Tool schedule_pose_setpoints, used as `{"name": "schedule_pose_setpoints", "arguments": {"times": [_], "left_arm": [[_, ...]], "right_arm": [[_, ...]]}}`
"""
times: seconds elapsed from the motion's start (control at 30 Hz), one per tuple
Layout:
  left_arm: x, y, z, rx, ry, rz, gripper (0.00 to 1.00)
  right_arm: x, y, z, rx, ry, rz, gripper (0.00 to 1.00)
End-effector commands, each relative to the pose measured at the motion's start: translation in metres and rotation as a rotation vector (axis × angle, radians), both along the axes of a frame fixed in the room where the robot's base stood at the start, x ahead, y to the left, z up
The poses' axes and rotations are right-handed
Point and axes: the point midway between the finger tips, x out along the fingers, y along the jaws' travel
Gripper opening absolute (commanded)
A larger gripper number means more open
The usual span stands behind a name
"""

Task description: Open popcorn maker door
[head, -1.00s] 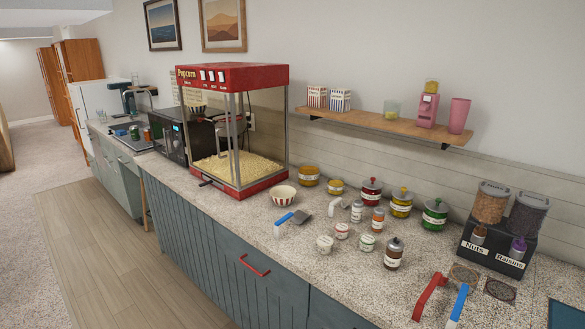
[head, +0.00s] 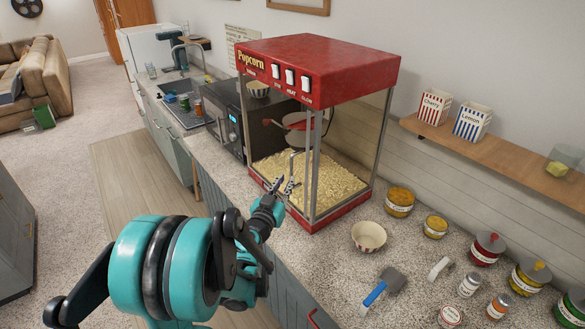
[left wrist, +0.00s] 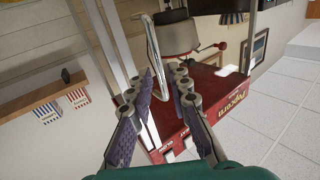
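The red popcorn maker (head: 325,62) stands on the counter with popcorn heaped inside. Its glass door (head: 277,140) faces the aisle and appears shut. A silver bar handle (head: 293,163) stands out from the door near the corner post. My left gripper (head: 284,185) is at the handle's lower part, in front of the glass. In the left wrist view, where the machine looks upside down, my left gripper (left wrist: 164,80) has its fingers apart, and the handle (left wrist: 153,48) runs down between them. I cannot tell whether a finger touches it. My right gripper is out of view.
A microwave (head: 225,115) stands left of the machine, with a sink (head: 187,112) beyond it. A striped bowl (head: 368,237), a blue-handled scoop (head: 383,287) and several jars are on the counter at right. The wooden floor (head: 130,180) in front of the counter is clear.

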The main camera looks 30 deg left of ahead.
Motion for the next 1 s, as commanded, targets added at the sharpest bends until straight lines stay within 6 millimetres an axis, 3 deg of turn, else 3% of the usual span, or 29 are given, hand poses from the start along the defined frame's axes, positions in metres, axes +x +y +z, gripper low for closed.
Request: {"name": "schedule_pose_setpoints", "arguments": {"times": [0.2, 0.37, 0.67, 0.7, 0.77, 1.0], "left_arm": [[0.037, 0.006, -0.001, -0.001, 0.001, -0.002, 0.18], [0.053, 0.009, -0.001, -0.001, 0.001, -0.004, 0.18], [0.057, 0.01, 0.0, -0.001, 0.001, -0.004, 0.18], [0.057, 0.01, 0.0, -0.001, 0.001, -0.004, 0.16], [0.057, 0.01, 0.0, -0.001, 0.001, -0.004, 0.0], [0.057, 0.01, 0.0, -0.001, 0.001, -0.004, 0.0]], "right_arm": [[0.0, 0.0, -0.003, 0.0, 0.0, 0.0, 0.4], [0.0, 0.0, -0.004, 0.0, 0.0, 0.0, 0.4], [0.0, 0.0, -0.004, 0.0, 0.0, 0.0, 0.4], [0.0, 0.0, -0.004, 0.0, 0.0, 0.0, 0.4], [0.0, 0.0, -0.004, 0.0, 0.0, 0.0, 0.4], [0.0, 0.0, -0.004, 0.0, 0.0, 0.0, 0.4]]}}
